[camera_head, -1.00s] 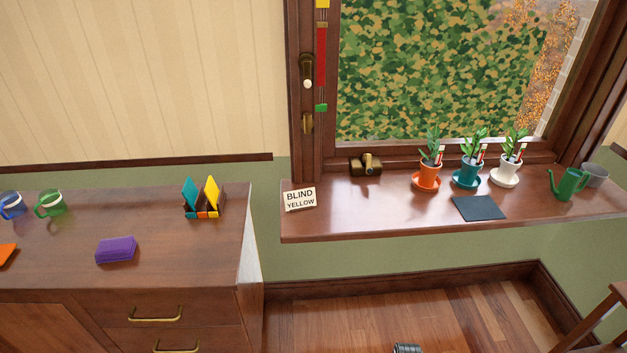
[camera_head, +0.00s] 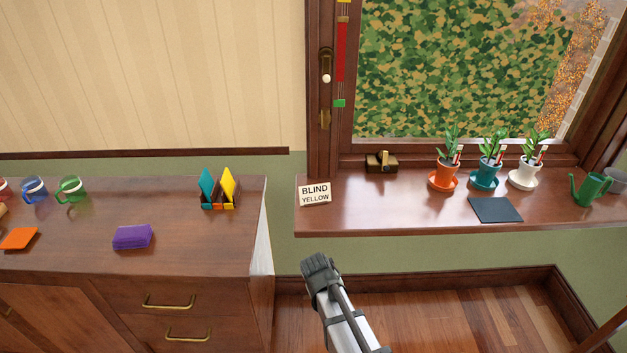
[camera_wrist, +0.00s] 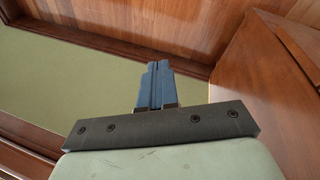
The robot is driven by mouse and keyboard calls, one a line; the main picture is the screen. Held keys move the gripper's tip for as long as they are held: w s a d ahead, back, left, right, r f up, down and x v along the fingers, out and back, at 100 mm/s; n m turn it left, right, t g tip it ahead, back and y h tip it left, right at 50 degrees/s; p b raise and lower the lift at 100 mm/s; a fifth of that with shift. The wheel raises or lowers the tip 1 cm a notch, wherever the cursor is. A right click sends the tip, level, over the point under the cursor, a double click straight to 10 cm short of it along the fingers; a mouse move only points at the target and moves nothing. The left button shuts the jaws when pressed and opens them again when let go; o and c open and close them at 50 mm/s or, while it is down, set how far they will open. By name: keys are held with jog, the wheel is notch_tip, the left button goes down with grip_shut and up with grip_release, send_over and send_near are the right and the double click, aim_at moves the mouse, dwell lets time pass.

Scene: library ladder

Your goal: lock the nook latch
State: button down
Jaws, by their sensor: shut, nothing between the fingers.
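A brass latch-like fitting (camera_head: 381,162) sits at the bottom of the window frame, above the sill, in the head view. A brass plate with a white knob (camera_head: 326,78) is on the left window post. I cannot tell for sure which is the nook latch. My gripper (camera_wrist: 157,84) shows in the wrist view with its blue fingers together and nothing between them. Neither fitting shows in that view. In the head view part of my arm rises in front of the sill, below and left of the fitting; the fingers cannot be made out there.
The sill (camera_head: 410,212) holds a BLIND YELLOW card (camera_head: 314,193), several potted plants, a dark mat (camera_head: 495,210) and a green watering can (camera_head: 590,188). A wooden cabinet (camera_head: 200,255) with mugs, a purple block (camera_head: 132,237) and a card holder (camera_head: 219,200) stands left.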

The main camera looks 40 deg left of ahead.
jog(key=a+r+n+t+y, duration=0.25)
jog(key=a+r+t, duration=0.25)
jog(key=a+r, duration=1.35)
jog(key=w+a+r+n+t, duration=0.2)
jog(key=w+a+r+t, duration=0.1)
jog(key=r, duration=0.8)
jog(key=w+a+r+n+t+y, duration=0.1)
jog(key=w+a+r+t, duration=0.3)
jog(key=r, duration=0.7)
jog(key=shift+w+a+n+t, duration=0.2)
jog(key=shift+a+n+t, duration=0.6)
jog(key=shift+t, duration=0.3)
send_near(325, 117)
jog(key=w+a, duration=0.3)
jog(key=a, duration=0.3)
jog(key=shift+w+d+r, duration=0.2)
jog(key=shift+w+d, duration=1.2)
jog(key=shift+w, duration=0.25)
